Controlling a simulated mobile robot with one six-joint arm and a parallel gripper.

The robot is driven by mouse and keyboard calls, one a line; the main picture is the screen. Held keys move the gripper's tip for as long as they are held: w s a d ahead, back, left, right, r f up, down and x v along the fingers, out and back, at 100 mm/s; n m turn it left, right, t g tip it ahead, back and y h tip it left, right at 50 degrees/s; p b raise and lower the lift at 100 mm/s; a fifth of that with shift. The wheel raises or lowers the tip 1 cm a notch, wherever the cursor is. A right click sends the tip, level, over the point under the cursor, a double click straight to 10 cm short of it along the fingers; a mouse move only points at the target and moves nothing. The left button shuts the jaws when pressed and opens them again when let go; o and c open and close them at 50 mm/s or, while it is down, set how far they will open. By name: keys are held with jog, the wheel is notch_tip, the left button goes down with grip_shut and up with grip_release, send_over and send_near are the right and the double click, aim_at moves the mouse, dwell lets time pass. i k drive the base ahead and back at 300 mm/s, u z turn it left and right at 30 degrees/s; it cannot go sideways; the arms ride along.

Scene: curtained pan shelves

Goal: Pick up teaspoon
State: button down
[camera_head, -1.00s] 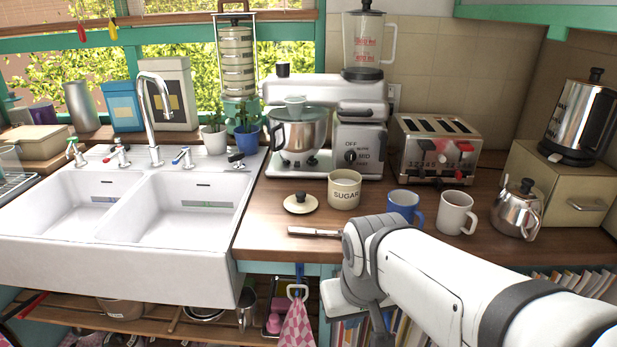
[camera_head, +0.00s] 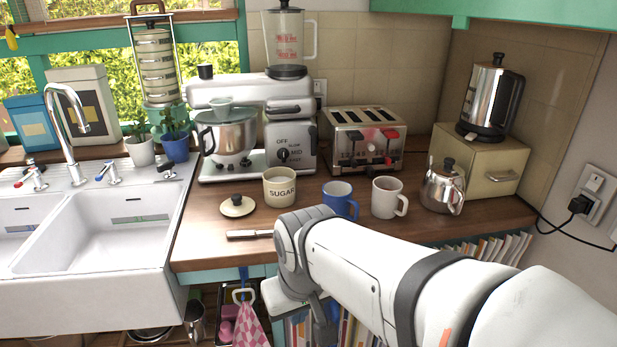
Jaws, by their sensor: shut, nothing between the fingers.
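A slim metal utensil (camera_head: 249,234) lies on the wooden counter near its front edge, just left of my wrist. It could be the teaspoon, but its right end is hidden behind my arm, so I cannot tell whether it has a bowl. My gripper (camera_head: 322,318) hangs below my wrist in front of the counter's edge, below and to the right of the utensil and apart from it. Only a pale block and a dark finger-like part of it show. It is shut and empty.
A sugar pot (camera_head: 280,188), its lid (camera_head: 237,206), a blue mug (camera_head: 340,199), a white mug (camera_head: 388,197) and a steel teapot (camera_head: 442,187) stand behind my arm. The sink (camera_head: 110,233) is to the left. A checked cloth (camera_head: 251,326) hangs below the counter.

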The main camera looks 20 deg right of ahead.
aim_at(248, 233)
jog(key=z, duration=2.15)
jog(key=k, duration=0.8)
jog(key=u, duration=1.55)
jog(key=i, duration=1)
jog(key=u, duration=0.1)
